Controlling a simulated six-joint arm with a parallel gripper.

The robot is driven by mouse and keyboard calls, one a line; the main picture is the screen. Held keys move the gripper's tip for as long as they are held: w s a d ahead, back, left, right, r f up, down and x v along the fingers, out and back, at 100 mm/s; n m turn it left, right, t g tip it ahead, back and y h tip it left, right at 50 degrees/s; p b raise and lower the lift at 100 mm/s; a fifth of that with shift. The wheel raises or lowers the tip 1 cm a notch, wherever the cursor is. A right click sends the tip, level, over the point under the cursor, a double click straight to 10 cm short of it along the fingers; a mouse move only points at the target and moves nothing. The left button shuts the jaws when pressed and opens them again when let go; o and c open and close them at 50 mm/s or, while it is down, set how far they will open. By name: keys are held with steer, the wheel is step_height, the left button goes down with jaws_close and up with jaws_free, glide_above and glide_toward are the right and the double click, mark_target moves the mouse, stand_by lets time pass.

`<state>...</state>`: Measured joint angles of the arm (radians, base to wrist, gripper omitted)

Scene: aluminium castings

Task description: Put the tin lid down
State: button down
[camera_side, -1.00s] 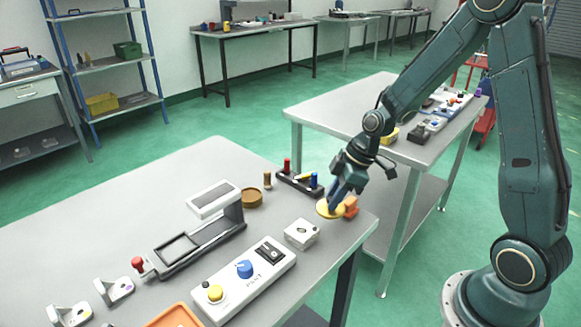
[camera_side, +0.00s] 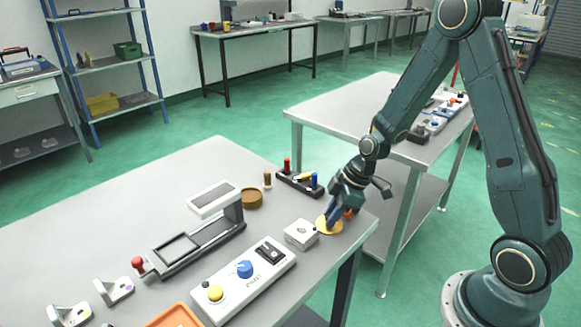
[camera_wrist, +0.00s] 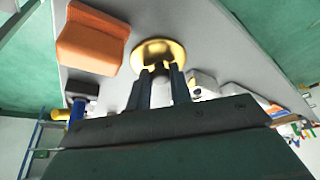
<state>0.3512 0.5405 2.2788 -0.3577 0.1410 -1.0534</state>
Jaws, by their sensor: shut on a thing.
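The tin lid (camera_side: 328,226) is a round, gold-yellow disc low at the table's right end in the side view. In the wrist view the lid (camera_wrist: 152,50) shows ahead of the fingers, with a knob between them. My gripper (camera_side: 333,213) points down and is shut on the lid; its fingers also show in the wrist view (camera_wrist: 160,84). The lid looks at or very near the tabletop; I cannot tell whether it touches.
An orange block (camera_wrist: 92,40) stands close beside the lid. A white block with a hole (camera_side: 301,234) is just left of it. A rack with red and blue pegs (camera_side: 299,182) stands behind. The table edge (camera_side: 366,232) is near on the right.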

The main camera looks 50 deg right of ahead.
steer(key=shift+f, duration=0.15)
steer(key=c, duration=1.3)
jaws_free()
steer(key=shift+o, duration=0.2)
steer(key=v, duration=1.2)
steer(key=shift+r, duration=0.2)
steer(key=s+a+r+m+t+h, duration=0.1)
steer(key=s+a+r+m, duration=0.2)
steer(key=s+r, duration=0.4)
steer(key=s+a+r+m+t+h, duration=0.1)
steer(key=s+a+r+m, duration=0.3)
steer(key=s, duration=0.6)
steer(key=shift+a+r+m+h, duration=0.25)
steer(key=shift+r+m+h, duration=0.35)
steer(key=shift+r+m, duration=0.7)
